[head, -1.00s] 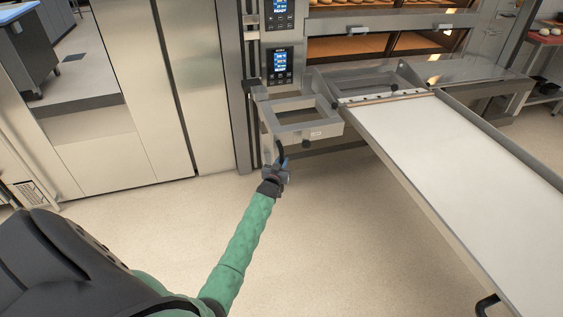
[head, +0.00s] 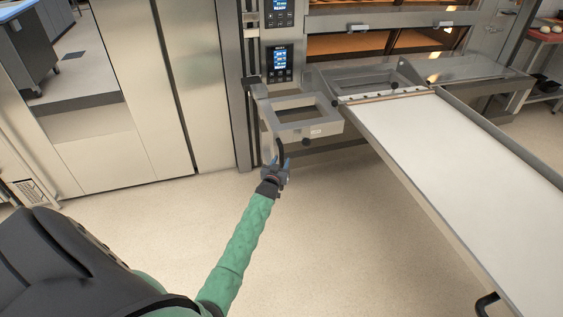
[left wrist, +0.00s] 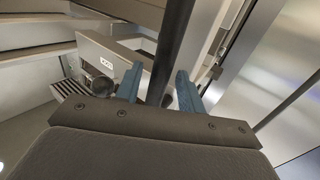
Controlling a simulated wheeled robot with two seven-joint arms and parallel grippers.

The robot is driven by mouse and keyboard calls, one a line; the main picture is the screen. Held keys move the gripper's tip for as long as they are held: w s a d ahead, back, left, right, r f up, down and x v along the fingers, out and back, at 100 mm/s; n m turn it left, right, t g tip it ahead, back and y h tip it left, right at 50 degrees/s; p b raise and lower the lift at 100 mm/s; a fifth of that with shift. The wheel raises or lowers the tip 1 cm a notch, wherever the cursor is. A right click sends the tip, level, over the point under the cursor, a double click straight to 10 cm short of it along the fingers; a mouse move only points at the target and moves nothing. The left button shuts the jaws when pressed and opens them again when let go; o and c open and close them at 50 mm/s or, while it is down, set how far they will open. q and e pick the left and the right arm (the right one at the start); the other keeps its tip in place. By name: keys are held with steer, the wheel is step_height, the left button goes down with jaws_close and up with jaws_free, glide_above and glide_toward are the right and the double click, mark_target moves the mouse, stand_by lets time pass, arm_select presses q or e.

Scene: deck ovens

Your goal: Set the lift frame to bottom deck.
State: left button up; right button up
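The lift frame (head: 328,128) is a grey metal frame with rectangular openings, mounted on a vertical rail at the left side of the deck oven. It stands below the oven's lower control panel, at about the height of the loading table. A black bar handle hangs from its near left corner; it crosses the left wrist view (left wrist: 172,45) as a dark bar. My left gripper (head: 279,166) is at this handle. In the left wrist view its blue fingertips (left wrist: 158,84) stand on either side of the bar, with visible gaps. My right gripper is not in view.
A long white-topped loader table (head: 470,165) extends from the frame toward the lower right. Control panels (head: 280,63) and lit oven decks (head: 350,44) are behind. A tall steel cabinet (head: 195,90) stands at left. The floor (head: 340,240) around my left arm is clear.

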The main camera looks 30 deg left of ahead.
arm_select(q)
steer(key=v, duration=0.5)
steer(key=shift+f, duration=0.1)
steer(key=shift+v, duration=0.8)
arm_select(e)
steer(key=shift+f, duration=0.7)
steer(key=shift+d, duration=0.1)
